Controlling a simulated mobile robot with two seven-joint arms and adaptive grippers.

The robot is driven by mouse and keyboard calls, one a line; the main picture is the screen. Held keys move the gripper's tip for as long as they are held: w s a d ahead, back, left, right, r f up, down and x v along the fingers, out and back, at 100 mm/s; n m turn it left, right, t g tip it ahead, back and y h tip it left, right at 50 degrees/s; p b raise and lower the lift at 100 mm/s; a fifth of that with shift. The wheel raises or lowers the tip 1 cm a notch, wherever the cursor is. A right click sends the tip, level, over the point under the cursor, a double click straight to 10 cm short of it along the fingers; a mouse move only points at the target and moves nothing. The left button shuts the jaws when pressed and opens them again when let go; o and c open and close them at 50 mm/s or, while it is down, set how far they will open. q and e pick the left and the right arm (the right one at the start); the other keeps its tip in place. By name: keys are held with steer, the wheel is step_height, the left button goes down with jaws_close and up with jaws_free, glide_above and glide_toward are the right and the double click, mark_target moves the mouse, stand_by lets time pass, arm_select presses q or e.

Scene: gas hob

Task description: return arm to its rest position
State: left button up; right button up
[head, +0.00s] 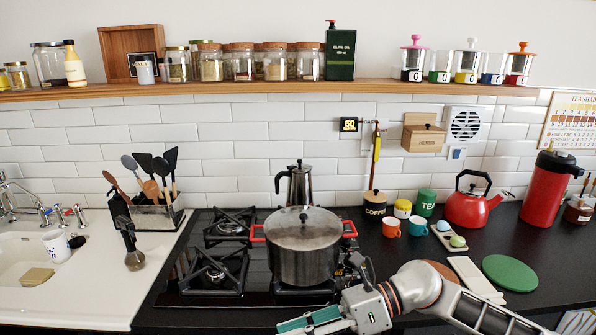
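My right arm (415,283) comes in from the lower right and reaches across the front of the counter. My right gripper (312,321) is at the bottom edge, in front of the hob and below the pot. Teal parts show at its end, but the picture cuts it off, so I cannot tell whether it is open or shut. My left arm and gripper are not in view. A lidded steel pot (303,262) with red handles stands on the gas hob (185,299), just behind the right gripper. A moka pot (294,185) stands behind it.
A red kettle (469,207), a red flask (542,195), orange and teal cups and a green round mat (510,272) are on the right counter. A utensil holder (155,216) and the sink (22,262) are at left. A shelf (200,88) of jars runs above.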

steer(key=w+d+f+m+t+h, duration=0.15)
steer(key=d+f+m+t, duration=0.3)
steer(key=m+t, duration=0.8)
steer(key=w+d+f+m+t+h, duration=0.1)
steer(key=d+f+m+t+h, duration=0.3)
steer(key=m, duration=1.6)
steer(key=s+d+f+m+g+h, duration=0.1)
steer(key=s+d+f+m+h, duration=0.1)
steer(key=s+d+f+m, duration=0.2)
steer(key=s+d+f+m+g+h, duration=0.1)
steer(key=s+d+f+m+h, duration=0.1)
steer(key=s+d+f+m, duration=0.2)
steer(key=s+d+f+m+g+h, duration=0.1)
steer(key=s+d+f+m, duration=0.3)
steer(key=s+f, duration=0.4)
step_height(320, 180, down, 7)
steer(key=shift+s+d+m+g+h+p, duration=0.35)
steer(key=shift+m+h, duration=0.1)
steer(key=shift+h, duration=0.4)
steer(key=shift+w, duration=0.1)
steer(key=shift+c, duration=0.4)
